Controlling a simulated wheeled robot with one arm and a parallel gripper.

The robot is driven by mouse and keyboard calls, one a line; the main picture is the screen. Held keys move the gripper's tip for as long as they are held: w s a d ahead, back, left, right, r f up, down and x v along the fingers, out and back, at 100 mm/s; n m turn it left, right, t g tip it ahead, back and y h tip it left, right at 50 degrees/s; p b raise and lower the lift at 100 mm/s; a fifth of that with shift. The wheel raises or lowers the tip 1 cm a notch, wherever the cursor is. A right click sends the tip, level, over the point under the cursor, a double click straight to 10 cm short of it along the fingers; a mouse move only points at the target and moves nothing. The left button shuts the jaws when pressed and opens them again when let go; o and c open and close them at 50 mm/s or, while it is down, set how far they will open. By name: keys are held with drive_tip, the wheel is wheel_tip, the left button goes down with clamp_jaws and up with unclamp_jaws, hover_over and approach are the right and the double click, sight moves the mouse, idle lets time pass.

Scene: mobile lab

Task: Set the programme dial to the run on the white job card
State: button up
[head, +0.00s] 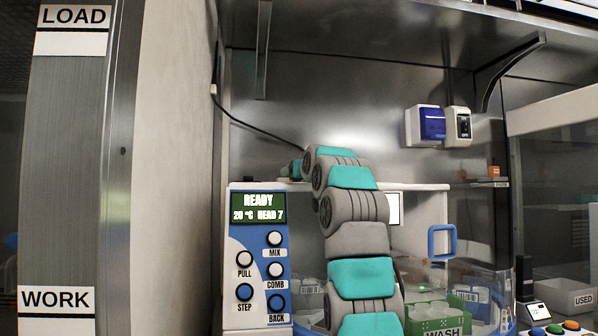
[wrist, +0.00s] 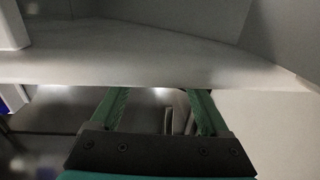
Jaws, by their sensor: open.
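The machine's control panel (head: 259,262) stands left of my arm in the head view. Its green screen (head: 258,207) reads READY, 20 °C, HEAD 7. Round buttons below are labelled PULL, MIX, COMB, STEP and BACK. I cannot make out a programme dial. A blank-looking white card or plate (head: 394,208) shows just right of my arm; I cannot tell if it is the job card. My gripper (wrist: 159,98) is open in the wrist view, with two green fingers apart below a pale ledge (wrist: 150,70). Nothing is clearly held between them. In the head view my arm curves over the machine's top.
A green rack labelled WASH (head: 440,325) holds pale cups at lower right. A blue-framed handle (head: 441,241) is on the machine's right side. A bin marked USED (head: 568,294) stands far right. A metal post (head: 75,170) with LOAD and WORK signs is on the left.

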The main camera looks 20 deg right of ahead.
drive_tip(key=shift+c, duration=0.2)
clamp_jaws()
idle(0.4)
drive_tip(key=shift+a+r+h, duration=0.1)
drive_tip(key=shift+a+h, duration=0.05)
drive_tip(key=shift+h, duration=0.25)
drive_tip(key=shift+a+m+g+h, duration=0.15)
drive_tip(key=shift+m+g+h, duration=0.35)
drive_tip(key=shift+m+h, duration=1.1)
drive_tip(key=shift+o, duration=0.2)
unclamp_jaws()
